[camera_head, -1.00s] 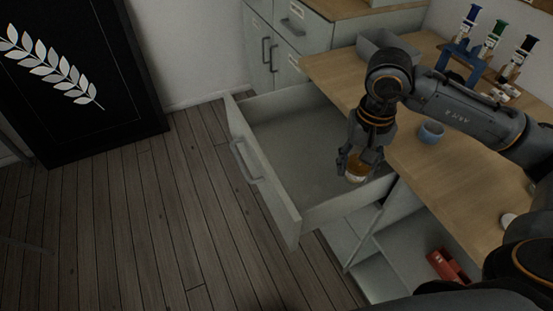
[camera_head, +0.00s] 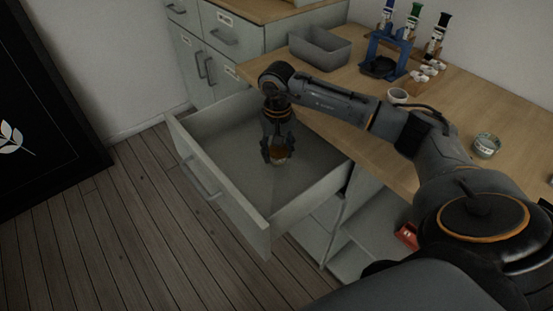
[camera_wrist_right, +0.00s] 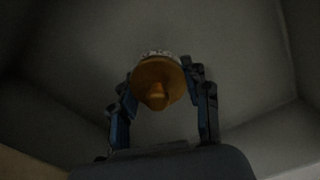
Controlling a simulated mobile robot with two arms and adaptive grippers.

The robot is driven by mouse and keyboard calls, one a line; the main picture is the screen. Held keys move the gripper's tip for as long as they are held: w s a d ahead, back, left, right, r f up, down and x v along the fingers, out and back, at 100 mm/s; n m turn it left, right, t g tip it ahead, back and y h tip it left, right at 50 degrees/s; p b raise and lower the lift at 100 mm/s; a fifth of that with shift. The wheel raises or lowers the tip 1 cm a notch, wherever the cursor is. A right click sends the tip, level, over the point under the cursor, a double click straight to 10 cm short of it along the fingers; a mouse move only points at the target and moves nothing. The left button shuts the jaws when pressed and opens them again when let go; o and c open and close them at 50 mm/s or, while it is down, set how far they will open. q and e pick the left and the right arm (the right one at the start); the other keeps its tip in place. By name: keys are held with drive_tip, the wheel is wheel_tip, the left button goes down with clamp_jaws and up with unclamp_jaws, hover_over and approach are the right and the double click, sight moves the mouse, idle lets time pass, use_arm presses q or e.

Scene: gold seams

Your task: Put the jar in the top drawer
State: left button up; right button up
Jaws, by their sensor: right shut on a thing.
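The jar (camera_head: 279,156) is small, with an amber-brown top and a pale label. My right gripper (camera_head: 277,152) is shut on it, inside the open top drawer (camera_head: 232,200). In the right wrist view the jar (camera_wrist_right: 157,80) sits between the two fingers of my gripper (camera_wrist_right: 160,90), its brown knobbed top towards the camera. The grey drawer bottom lies behind it. I cannot tell whether the jar touches the drawer bottom. The drawer is pulled far out and looks otherwise empty. My left gripper is not in view.
The wooden worktop (camera_head: 460,107) borders the drawer on the right. On it stand a grey bin (camera_head: 320,47), a blue rack (camera_head: 385,55) with bottles, a small cup (camera_head: 397,96) and a teal-rimmed jar (camera_head: 486,146). A red object (camera_head: 407,235) lies on a shelf below.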

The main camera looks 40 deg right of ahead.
sight(277, 159)
drive_tip(key=shift+w+f, duration=0.2)
drive_tip(key=shift+f, duration=0.05)
wheel_tip(277, 159, down, 2)
drive_tip(key=shift+f, duration=0.55)
drive_tip(key=shift+w, duration=0.1)
use_arm(q)
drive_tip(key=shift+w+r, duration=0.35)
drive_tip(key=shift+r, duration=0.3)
drive_tip(key=shift+b, duration=0.3)
use_arm(e)
drive_tip(key=shift+f, duration=0.1)
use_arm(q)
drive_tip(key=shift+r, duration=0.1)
